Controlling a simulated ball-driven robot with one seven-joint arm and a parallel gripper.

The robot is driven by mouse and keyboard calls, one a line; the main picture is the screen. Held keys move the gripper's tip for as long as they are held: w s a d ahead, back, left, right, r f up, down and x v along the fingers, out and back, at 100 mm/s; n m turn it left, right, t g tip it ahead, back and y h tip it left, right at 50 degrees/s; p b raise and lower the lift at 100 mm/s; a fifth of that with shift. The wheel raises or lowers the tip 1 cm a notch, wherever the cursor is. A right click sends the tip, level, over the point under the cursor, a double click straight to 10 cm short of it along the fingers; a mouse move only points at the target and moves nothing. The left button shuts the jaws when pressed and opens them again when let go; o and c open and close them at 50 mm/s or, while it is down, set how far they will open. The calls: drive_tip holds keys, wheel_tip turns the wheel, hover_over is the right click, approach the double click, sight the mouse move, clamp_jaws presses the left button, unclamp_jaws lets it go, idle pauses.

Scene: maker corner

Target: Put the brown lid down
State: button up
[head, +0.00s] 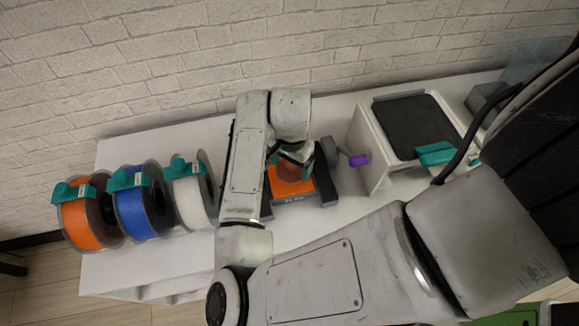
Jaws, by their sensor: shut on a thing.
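The brown lid (289,173) shows as a small reddish-brown shape over an orange block (304,188), beyond my forearm. My gripper (291,161), with dark teal fingers, is at the lid's upper side and shut on it. My arm hides part of the lid's left side. I cannot tell whether the lid touches the orange block or hangs just above it.
Orange (82,224), blue (139,213) and white (190,202) spools with teal clips stand at the left of the white table (115,275). A white machine with a dark top (411,121) and a purple knob (358,160) stands right. A brick wall is behind.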

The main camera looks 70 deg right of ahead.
sight(290, 171)
drive_tip(key=shift+w+d+f, duration=0.15)
drive_tip(key=shift+f, duration=1.75)
drive_tip(key=shift+f, duration=0.2)
drive_tip(key=o, duration=0.9)
